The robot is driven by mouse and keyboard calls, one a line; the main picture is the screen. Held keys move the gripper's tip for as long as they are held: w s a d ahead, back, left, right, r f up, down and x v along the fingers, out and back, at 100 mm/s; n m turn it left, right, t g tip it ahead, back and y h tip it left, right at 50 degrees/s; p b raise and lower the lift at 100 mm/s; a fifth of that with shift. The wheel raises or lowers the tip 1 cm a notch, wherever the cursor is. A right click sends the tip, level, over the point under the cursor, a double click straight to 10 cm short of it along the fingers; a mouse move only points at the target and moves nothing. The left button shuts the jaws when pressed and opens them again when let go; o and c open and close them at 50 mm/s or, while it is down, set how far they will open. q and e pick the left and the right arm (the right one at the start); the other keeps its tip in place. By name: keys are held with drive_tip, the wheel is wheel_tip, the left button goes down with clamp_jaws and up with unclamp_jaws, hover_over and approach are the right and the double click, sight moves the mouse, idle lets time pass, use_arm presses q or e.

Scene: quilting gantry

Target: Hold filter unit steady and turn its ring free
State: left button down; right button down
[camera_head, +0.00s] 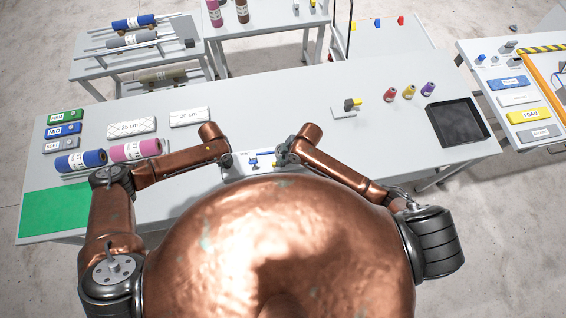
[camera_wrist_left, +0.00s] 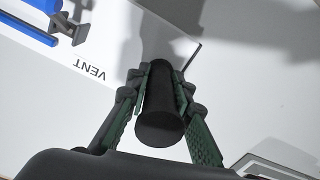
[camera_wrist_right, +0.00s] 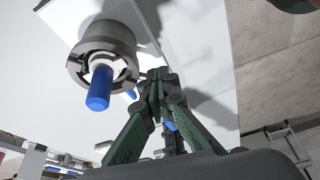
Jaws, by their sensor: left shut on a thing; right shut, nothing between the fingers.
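My left gripper (camera_head: 228,160) is shut on a black cylinder (camera_wrist_left: 160,118), which shows between its green-padded fingers in the left wrist view. I cannot tell which part of the filter unit this is. My right gripper (camera_head: 281,154) is shut and empty; its fingertips meet in the right wrist view (camera_wrist_right: 158,76). A grey round collar (camera_wrist_right: 103,45) with a blue rod (camera_wrist_right: 99,90) inside it appears just left of those fingertips, possibly the ring. I cannot tell whether the fingers touch it. My grippers and arms hide much of this in the head view.
A white plate marked VENT (camera_wrist_left: 110,45) carries a blue bar (camera_wrist_left: 27,28). Pink (camera_head: 135,149) and blue (camera_head: 80,161) rolls lie at the left of the table. Small coloured spools (camera_head: 409,91) and a black tray (camera_head: 457,122) stand at the right. The middle back is mostly clear.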

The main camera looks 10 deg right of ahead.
use_arm(q)
drive_tip(key=shift+s+f, duration=0.15)
drive_tip(key=shift+s, duration=0.05)
use_arm(e)
drive_tip(key=shift+s+a, duration=0.1)
drive_tip(key=shift+a, duration=0.15)
drive_tip(key=s+d+r, duration=0.2)
drive_tip(key=d+r, duration=0.5)
drive_tip(key=r, duration=0.2)
drive_tip(key=shift+d+r, duration=0.15)
drive_tip(key=shift+d, duration=0.2)
use_arm(q)
drive_tip(key=c, duration=1.6)
unclamp_jaws()
drive_tip(key=shift+w, duration=0.2)
use_arm(e)
drive_tip(key=shift+w, duration=0.1)
